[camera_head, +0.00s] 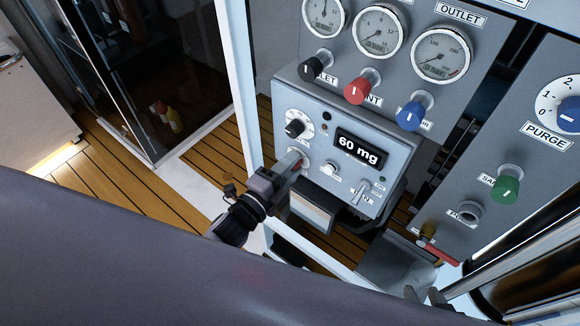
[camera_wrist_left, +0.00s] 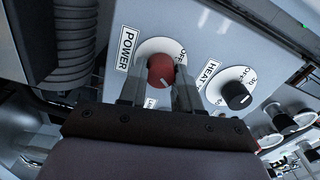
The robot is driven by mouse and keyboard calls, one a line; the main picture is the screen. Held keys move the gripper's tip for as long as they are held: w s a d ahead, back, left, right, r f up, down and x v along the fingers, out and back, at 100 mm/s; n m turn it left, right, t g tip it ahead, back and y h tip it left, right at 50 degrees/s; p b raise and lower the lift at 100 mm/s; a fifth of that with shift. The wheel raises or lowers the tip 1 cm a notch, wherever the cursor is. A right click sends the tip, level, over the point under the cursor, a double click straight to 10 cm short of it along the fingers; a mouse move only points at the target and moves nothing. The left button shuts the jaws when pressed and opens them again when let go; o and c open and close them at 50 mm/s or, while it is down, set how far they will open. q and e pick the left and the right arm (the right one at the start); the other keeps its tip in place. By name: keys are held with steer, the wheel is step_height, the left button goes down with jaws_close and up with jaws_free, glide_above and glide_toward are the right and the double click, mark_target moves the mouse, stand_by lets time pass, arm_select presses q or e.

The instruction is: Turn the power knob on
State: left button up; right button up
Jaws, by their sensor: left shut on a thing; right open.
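The red power knob (camera_wrist_left: 161,70) sits on a white dial beside the POWER label (camera_wrist_left: 127,49) in the left wrist view. OFF lettering shows at the dial's upper right. My left gripper (camera_wrist_left: 160,88) is shut on the knob, with one finger on each side of it. In the head view my left gripper (camera_head: 293,165) reaches the lower left of the grey control box (camera_head: 345,128) and hides most of the knob. My right gripper (camera_head: 424,295) shows only as dark fingertips at the bottom edge, open and apart.
A black heat knob (camera_wrist_left: 236,95) is close beside the left gripper. The box also carries a 60 mg display (camera_head: 358,150) and a toggle switch (camera_head: 362,192). Red (camera_head: 360,89) and blue (camera_head: 411,115) valve knobs are above. A white post (camera_head: 238,80) stands left of the box.

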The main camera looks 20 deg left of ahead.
arm_select(q)
steer(key=shift+f+m, duration=0.1)
steer(key=shift+m, duration=0.8)
steer(key=o, duration=1)
steer(key=shift+o, duration=0.3)
steer(key=shift+s, duration=0.1)
steer(key=v, duration=0.7)
